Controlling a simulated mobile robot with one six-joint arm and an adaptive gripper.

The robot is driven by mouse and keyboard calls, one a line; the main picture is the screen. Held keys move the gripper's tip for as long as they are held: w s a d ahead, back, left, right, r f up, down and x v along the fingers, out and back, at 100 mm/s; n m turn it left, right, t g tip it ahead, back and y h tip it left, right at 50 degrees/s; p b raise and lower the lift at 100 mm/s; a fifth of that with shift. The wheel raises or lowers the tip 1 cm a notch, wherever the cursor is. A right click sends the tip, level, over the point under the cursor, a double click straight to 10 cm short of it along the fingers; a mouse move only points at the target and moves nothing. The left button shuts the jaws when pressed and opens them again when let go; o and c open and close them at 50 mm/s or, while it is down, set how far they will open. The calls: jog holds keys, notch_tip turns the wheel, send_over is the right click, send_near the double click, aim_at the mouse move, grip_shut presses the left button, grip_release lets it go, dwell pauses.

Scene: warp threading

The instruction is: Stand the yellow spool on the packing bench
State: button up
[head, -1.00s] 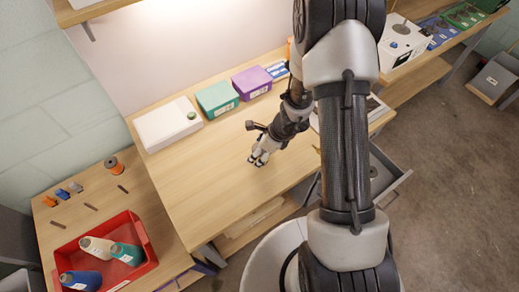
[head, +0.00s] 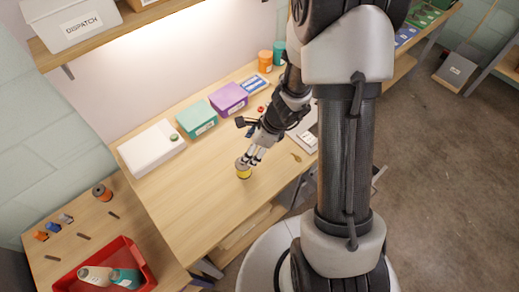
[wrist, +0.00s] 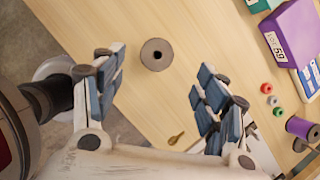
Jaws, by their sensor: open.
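The yellow spool (head: 243,170) stands upright on the wooden bench (head: 190,205), near its front edge. In the wrist view I see it from above, as a brown round end with a dark hole (wrist: 157,55). My gripper (head: 256,155) is just right of and above the spool in the head view. In the wrist view my gripper (wrist: 155,72) is open, its blue-padded fingers apart on either side of the spool with clear gaps. The spool appears free of both fingers.
A white box (head: 150,148), a teal box (head: 197,117) and a purple box (head: 229,98) line the bench's back. Small coloured rings (wrist: 273,101) and a brass piece (wrist: 176,138) lie to the right. A lower table holds a red tray (head: 148,268). The bench's left-middle is clear.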

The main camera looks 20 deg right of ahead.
jog(key=s+a+r+n, duration=0.3)
jog(key=r+n, duration=0.4)
jog(key=r, duration=0.3)
jog(key=s+a+r+n, duration=0.35)
jog(key=r+n, duration=0.25)
jog(key=r, duration=0.3)
jog(key=s+d+r+n+h, duration=0.2)
jog(key=s+r+n, duration=0.2)
jog(key=s+n, duration=0.1)
jog(key=s+d+r+n+t+h, duration=0.1)
jog(key=s+d+r+n, duration=0.1)
jog(key=s+r+n, duration=0.2)
jog(key=s+n, duration=0.2)
jog(key=s, duration=0.1)
jog(key=shift+s+t+h, duration=0.3)
jog(key=shift+s+h, duration=0.1)
